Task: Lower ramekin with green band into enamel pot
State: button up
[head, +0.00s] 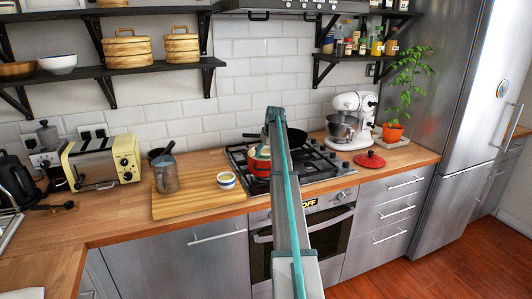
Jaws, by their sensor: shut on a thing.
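The red enamel pot (257,166) stands on the left part of the gas hob, its right side hidden behind my arm. A red lid (369,160) lies apart from it on the counter, right of the hob. A small white ramekin with a bluish band (226,181) stands on the wooden board, left of the pot. I cannot make out a ramekin with a green band. My arm rises through the middle of the view and bends above the hob.
A grey jug (166,174) and a dark pan stand on the wooden board (198,199). A black pan (290,135) is at the hob's back. A yellow toaster (102,162) is left, a white stand mixer (350,122) right. Shelves hang above.

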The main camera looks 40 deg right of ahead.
jog(key=shift+f+b, duration=0.65)
jog(key=shift+f, duration=1.65)
dwell(1.2)
jog(key=o, duration=1.2)
